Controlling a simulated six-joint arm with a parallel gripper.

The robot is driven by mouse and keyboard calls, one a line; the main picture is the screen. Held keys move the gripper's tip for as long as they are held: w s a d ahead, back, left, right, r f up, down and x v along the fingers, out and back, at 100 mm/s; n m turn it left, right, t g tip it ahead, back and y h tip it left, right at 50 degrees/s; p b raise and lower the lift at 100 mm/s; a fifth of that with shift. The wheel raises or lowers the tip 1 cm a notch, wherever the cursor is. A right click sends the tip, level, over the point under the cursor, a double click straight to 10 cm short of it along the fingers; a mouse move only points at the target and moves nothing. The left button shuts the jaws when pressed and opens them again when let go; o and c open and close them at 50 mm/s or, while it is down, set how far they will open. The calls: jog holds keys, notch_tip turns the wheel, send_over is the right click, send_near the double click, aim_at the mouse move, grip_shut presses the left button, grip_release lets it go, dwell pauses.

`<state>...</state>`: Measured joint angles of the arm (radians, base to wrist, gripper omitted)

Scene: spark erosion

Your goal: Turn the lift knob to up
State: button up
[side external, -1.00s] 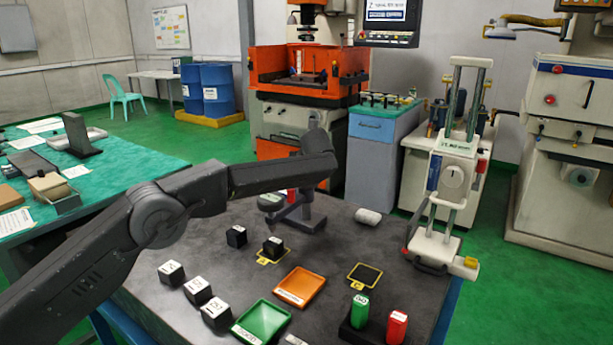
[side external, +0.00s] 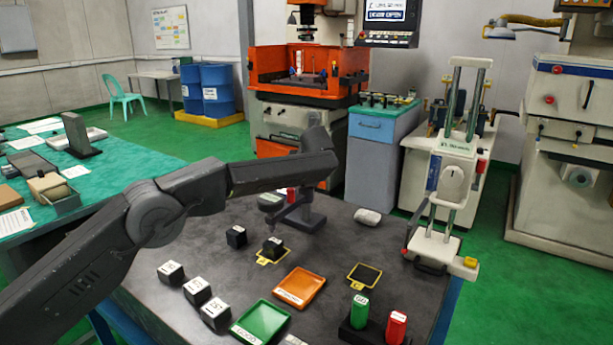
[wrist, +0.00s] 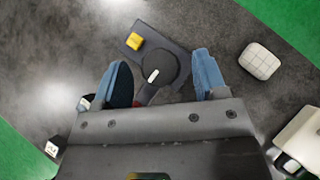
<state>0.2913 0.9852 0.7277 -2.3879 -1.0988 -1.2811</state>
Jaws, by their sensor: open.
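A black round knob (wrist: 170,62) with a white pointer mark sits on a dark plate (wrist: 133,52) in the wrist view. A dark red part shows below the knob, mostly hidden by the gripper body. In the side view my gripper (side external: 300,222) is low over the back of the table, and my arm hides the knob. A white column stand (side external: 450,190) with a round dial (side external: 455,178) stands at the right.
A pale rounded block (side external: 367,216) lies to the right of my gripper. Dark blocks (side external: 236,237), an orange tray (side external: 300,286), a green tray (side external: 262,322) and a holder with green and red pieces (side external: 375,325) stand towards the front.

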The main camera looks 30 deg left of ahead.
jog(key=v, duration=1.3)
jog(key=shift+r, duration=0.1)
jog(key=s+a+r+m+t, duration=0.1)
jog(key=a+r+m+t, duration=0.3)
jog(key=r, duration=0.4)
jog(key=s+a+r+m+t, duration=0.1)
jog(key=r+m+t, duration=0.35)
jog(key=r, duration=0.45)
jog(key=s+d+r+m+t+h, duration=0.3)
jog(key=s+m+h, duration=0.45)
jog(key=m, duration=0.75)
jog(key=s+d+f+m+g+h, duration=0.1)
jog(key=s+f+m+g, duration=0.1)
jog(key=s+f+m, duration=0.35)
jog(key=s+f+m+g+h, duration=0.2)
jog(key=s+m+g, duration=0.1)
jog(key=s+m, duration=0.45)
jog(key=s+a+f+m+g+y, duration=0.2)
jog(key=s+a+f+m+g, duration=0.1)
jog(key=s+f, duration=0.6)
jog(key=s+a+f+m+g+y, duration=0.2)
jog(key=s+a+f+m+g, duration=0.1)
jog(key=s+f, duration=0.6)
jog(key=shift+s+a+f+m+g, duration=0.15)
jog(key=shift+s+f+m+g, duration=0.2)
jog(key=shift+f+m+g, duration=0.55)
